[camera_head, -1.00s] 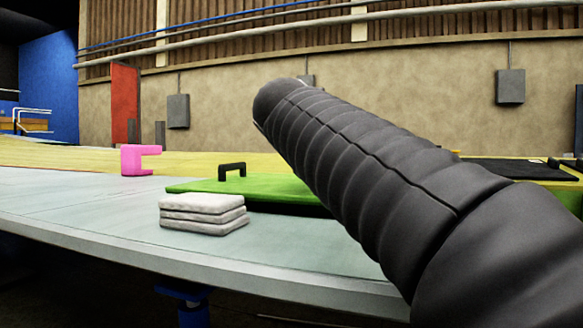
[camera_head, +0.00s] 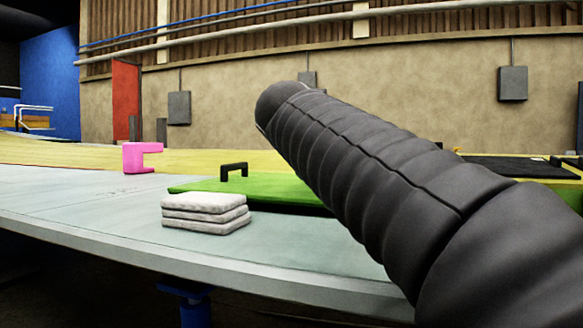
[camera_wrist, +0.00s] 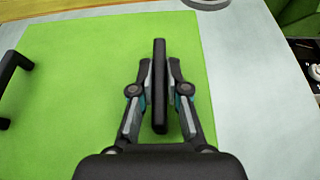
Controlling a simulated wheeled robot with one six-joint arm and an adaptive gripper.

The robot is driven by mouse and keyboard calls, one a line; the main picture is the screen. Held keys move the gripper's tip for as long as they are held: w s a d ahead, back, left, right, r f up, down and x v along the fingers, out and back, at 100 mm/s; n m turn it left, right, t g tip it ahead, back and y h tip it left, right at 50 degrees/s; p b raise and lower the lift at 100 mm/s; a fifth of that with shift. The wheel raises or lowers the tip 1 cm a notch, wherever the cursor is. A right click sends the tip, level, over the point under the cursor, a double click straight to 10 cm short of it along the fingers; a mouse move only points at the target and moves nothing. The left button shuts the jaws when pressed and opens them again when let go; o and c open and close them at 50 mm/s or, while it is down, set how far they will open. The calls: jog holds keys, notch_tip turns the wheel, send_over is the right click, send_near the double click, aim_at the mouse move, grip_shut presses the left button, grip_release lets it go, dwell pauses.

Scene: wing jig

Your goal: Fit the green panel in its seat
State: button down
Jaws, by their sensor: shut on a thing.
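The green panel (camera_head: 262,186) lies on the grey wing surface in the head view, partly hidden behind my dark arm. It fills much of the wrist view (camera_wrist: 95,60). One black handle (camera_head: 234,169) stands on its left part; a handle also shows at the left edge of the wrist view (camera_wrist: 10,85). My gripper (camera_wrist: 160,82) is shut on a second black handle (camera_wrist: 159,60), seen from above as a dark bar between the fingers. The head view hides my gripper behind my arm. The seat cannot be made out.
A stack of grey-white pads (camera_head: 205,213) sits near the wing's front edge, just in front of the panel. A pink clamp-like block (camera_head: 140,157) stands further back at left. A dark rectangular area (camera_head: 515,169) lies at the right. Bare wing surface (camera_head: 90,205) is at left.

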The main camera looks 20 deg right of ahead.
jog(key=shift+f+b, duration=0.65)
jog(key=shift+f, duration=0.65)
jog(key=c, duration=1.1)
grip_release()
jog(key=shift+f, duration=0.1)
jog(key=shift+s+a, duration=0.1)
jog(key=v, duration=1.1)
jog(key=shift+s+a, duration=0.1)
jog(key=shift+a, duration=0.1)
jog(key=shift+s+r, duration=0.15)
jog(key=shift+r, duration=0.1)
jog(key=shift+s, duration=0.1)
